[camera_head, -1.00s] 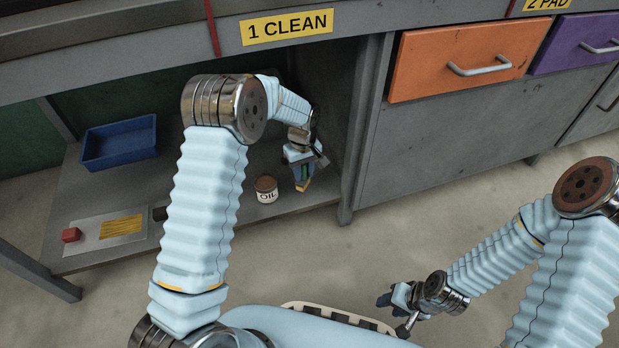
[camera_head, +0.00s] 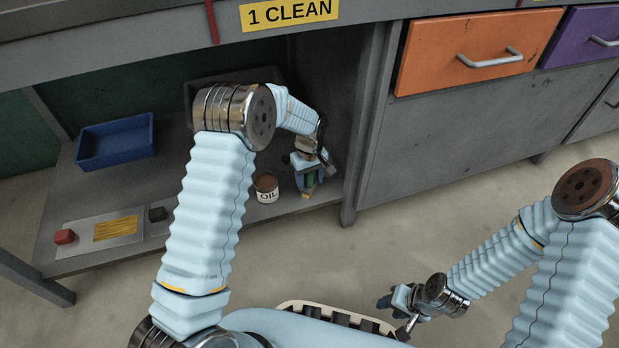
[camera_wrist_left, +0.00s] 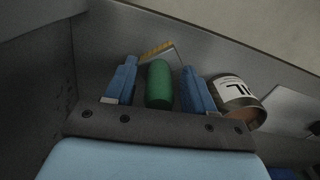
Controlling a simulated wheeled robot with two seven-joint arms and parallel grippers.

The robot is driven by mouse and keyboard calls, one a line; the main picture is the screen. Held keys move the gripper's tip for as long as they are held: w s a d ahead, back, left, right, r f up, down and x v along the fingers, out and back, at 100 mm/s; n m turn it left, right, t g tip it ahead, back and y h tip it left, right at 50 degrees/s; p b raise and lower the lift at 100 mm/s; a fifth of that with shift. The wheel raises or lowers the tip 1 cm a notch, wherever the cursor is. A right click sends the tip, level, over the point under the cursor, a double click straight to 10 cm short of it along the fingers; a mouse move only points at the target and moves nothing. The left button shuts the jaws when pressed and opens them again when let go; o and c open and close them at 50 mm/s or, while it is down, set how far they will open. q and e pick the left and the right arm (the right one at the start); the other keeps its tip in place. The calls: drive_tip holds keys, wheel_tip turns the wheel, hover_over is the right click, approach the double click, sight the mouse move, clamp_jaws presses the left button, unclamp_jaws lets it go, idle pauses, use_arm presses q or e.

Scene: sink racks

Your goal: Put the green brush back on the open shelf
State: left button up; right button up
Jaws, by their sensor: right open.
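The green brush (camera_wrist_left: 159,84) lies between the two blue fingers of my left gripper (camera_wrist_left: 160,88) in the left wrist view, with a narrow gap on each side. Its yellow bristles (camera_wrist_left: 157,49) point away past the fingertips. In the head view my left gripper (camera_head: 309,178) is low over the right end of the open shelf (camera_head: 110,190), and the green brush (camera_head: 310,181) shows between its fingers. The brush seems to be at the shelf surface; contact is hard to tell. My right gripper (camera_head: 392,302) is open and empty, well away, low in front of the cabinet.
An OIL tin (camera_head: 266,189) stands just left of my left gripper, also close in the left wrist view (camera_wrist_left: 238,100). A blue tray (camera_head: 115,142), a red block (camera_head: 64,236) and a yellow patch on a plate (camera_head: 116,228) are further left. The shelf's side wall is close on the right.

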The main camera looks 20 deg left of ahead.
use_arm(q)
drive_tip(key=shift+r, duration=0.25)
wheel_tip(320, 180, up, 7)
drive_tip(key=shift+r+p, duration=0.15)
drive_tip(key=shift+p, duration=0.8)
